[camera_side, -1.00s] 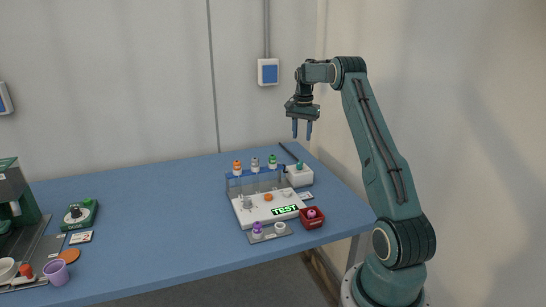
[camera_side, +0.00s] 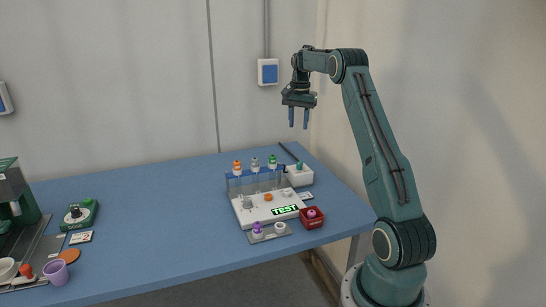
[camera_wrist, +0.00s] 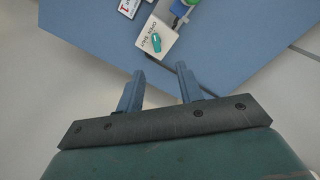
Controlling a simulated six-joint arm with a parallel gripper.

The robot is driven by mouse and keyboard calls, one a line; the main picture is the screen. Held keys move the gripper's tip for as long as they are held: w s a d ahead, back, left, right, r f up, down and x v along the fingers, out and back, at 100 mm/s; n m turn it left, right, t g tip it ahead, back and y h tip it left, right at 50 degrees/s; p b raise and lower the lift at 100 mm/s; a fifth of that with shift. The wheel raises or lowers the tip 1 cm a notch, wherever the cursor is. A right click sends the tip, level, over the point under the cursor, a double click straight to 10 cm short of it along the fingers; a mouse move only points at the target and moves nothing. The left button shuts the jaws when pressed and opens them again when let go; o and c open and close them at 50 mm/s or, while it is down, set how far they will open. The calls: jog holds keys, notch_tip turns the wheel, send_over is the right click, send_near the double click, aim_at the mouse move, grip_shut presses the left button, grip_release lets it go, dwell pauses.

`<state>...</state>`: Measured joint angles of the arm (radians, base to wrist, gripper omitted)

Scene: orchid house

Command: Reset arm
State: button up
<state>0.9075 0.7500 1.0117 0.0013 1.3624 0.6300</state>
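My gripper (camera_side: 298,117) hangs in the air, pointing down, well above the back right part of the blue table (camera_side: 150,240). Its two blue fingers are apart with nothing between them. They also show apart and empty in the wrist view (camera_wrist: 159,88). Beyond the fingertips, the wrist view shows a white box (camera_wrist: 155,38) with a teal knob and lettering that reads open and shut. The same box (camera_side: 299,177) stands at the table's right side in the side view.
A rack (camera_side: 256,181) with several capped tubes stands behind a white device (camera_side: 268,209) whose display reads TEST. A red box (camera_side: 312,218) is at the right edge. A purple cup (camera_side: 57,272) and a green machine (camera_side: 15,200) are at left. The table's middle is clear.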

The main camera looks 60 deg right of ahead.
jog(key=a+r+n+t+h, duration=0.1)
jog(key=a+r+n, duration=0.4)
jog(key=a, duration=0.9)
jog(key=a+r+n+t, duration=0.1)
jog(key=a+r+n, duration=0.2)
jog(key=a+r, duration=0.8)
jog(key=s+a+f+n+t, duration=0.1)
jog(key=s+a+f+n, duration=0.2)
jog(key=s+a, duration=0.3)
jog(key=s+a+f+n+t, duration=0.1)
jog(key=s+a+f+n, duration=0.2)
jog(key=s+a, duration=0.3)
jog(key=s+a+f+n+t+y, duration=0.1)
jog(key=s+a+f+n, duration=0.2)
jog(key=s+a, duration=0.3)
jog(key=a, duration=0.3)
jog(key=shift+s+a+f+n, duration=0.15)
jog(key=shift+s+n, duration=0.05)
jog(key=shift+n, duration=0.1)
